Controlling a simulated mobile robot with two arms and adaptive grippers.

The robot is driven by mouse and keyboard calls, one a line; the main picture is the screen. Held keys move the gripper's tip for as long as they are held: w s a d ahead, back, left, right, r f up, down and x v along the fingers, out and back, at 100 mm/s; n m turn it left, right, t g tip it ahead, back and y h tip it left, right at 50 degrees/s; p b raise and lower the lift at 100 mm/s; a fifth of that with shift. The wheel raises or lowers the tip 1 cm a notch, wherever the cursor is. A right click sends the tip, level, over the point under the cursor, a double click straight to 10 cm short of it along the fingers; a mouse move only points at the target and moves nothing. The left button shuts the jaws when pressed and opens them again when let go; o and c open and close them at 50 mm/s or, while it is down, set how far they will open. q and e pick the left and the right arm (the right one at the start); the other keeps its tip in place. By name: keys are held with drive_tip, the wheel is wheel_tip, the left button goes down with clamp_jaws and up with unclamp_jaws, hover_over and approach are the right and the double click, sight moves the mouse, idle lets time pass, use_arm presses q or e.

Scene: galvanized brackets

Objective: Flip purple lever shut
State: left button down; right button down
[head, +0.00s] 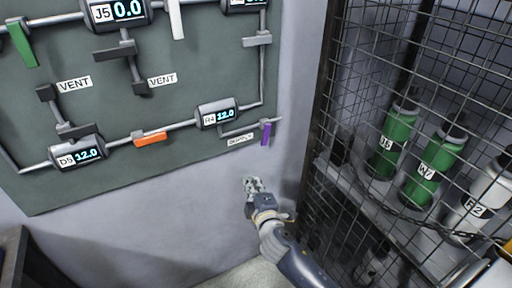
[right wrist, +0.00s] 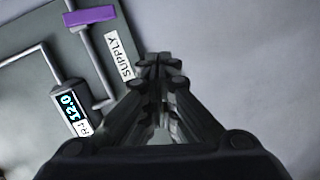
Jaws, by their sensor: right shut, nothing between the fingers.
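The purple lever (head: 266,134) is at the right end of the lower pipe on the dark green panel, next to the SUPPLY label (head: 240,140). In the head view it hangs down, across the pipe. In the right wrist view the purple lever (right wrist: 90,16) shows at the upper left, across its pipe. My right gripper (head: 252,184) is shut and empty, below the purple lever and apart from it. In the right wrist view the right gripper's fingers (right wrist: 158,62) are together, beside the SUPPLY label. My left gripper is not in view.
On the panel (head: 180,108) are an orange lever (head: 150,139) lying along its pipe, a green lever (head: 23,45), a white lever (head: 176,18) and gauges. A wire cage (head: 345,100) with bottles stands close on the right. The wall below the panel is clear.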

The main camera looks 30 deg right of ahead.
sight(265, 134)
wheel_tip(265, 134, up, 7)
drive_tip(key=t, duration=0.1)
drive_tip(key=shift+h, duration=0.3)
drive_tip(key=w+d, duration=0.1)
drive_tip(key=w, duration=0.2)
drive_tip(key=w+d+f+p, duration=0.1)
drive_tip(key=w+d, duration=0.1)
drive_tip(key=w, duration=0.2)
drive_tip(key=w+d, duration=0.2)
drive_tip(key=w, duration=0.1)
drive_tip(key=shift+w+d+f, duration=0.15)
drive_tip(key=shift+d+f, duration=0.05)
drive_tip(key=shift+d, duration=0.05)
drive_tip(key=shift+d+f+p, duration=0.1)
drive_tip(key=shift+d+p, duration=0.2)
drive_tip(key=shift+d, duration=0.1)
drive_tip(key=d+n+b, duration=0.1)
drive_tip(key=f+n+b, duration=0.1)
drive_tip(key=b, duration=0.1)
drive_tip(key=shift+d+f+n+t, duration=0.15)
drive_tip(key=shift+d+n+t, duration=0.15)
drive_tip(key=shift+d+t, duration=0.1)
